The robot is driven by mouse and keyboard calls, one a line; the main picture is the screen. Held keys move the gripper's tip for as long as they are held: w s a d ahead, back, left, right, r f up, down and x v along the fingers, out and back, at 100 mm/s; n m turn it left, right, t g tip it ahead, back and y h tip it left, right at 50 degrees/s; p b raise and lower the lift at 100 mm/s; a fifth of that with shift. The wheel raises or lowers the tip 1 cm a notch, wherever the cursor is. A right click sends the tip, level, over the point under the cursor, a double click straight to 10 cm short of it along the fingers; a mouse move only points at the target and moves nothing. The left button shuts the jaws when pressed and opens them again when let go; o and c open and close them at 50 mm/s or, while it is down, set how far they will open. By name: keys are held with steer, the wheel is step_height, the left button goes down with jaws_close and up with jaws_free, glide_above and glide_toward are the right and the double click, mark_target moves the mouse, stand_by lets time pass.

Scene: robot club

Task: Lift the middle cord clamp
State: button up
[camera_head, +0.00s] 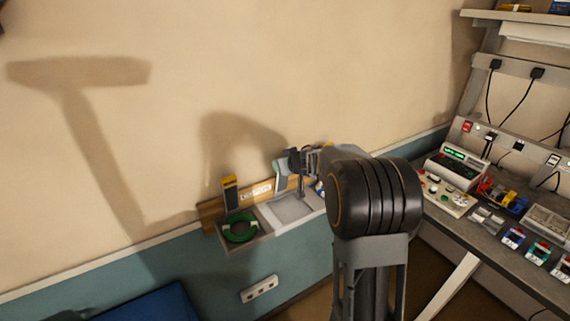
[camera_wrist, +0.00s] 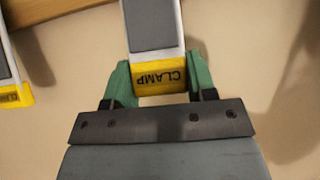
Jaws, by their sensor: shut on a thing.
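The middle cord clamp (camera_wrist: 153,25) is grey and white with a yellow end that reads CLAMP. It fills the upper centre of the wrist view. My gripper (camera_wrist: 160,70) has its two green fingers shut on both sides of the yellow end. Another clamp (camera_wrist: 14,75) of the same look stands to the left in the wrist view, apart from my fingers. In the head view one yellow-topped clamp (camera_head: 230,192) stands upright at the left of the wall shelf. My arm hides much of the shelf's right part there, and I cannot clearly make out the held clamp.
The wall shelf has a wooden back strip (camera_head: 211,211) and a grey tray (camera_head: 291,208). A green cord coil (camera_head: 239,229) lies in its left bin. A wall socket (camera_head: 259,289) sits below. A workbench (camera_head: 520,266) with electronics stands at the right.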

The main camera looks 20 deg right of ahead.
steer(key=shift+s+f, duration=0.1)
steer(key=shift+f, duration=0.2)
steer(key=o, duration=1.3)
steer(key=shift+r, duration=0.1)
steer(key=shift+r, duration=0.1)
steer(key=shift+s+r, duration=0.1)
steer(key=shift+r, duration=0.05)
steer(key=v, duration=1.3)
steer(key=shift+s, duration=0.15)
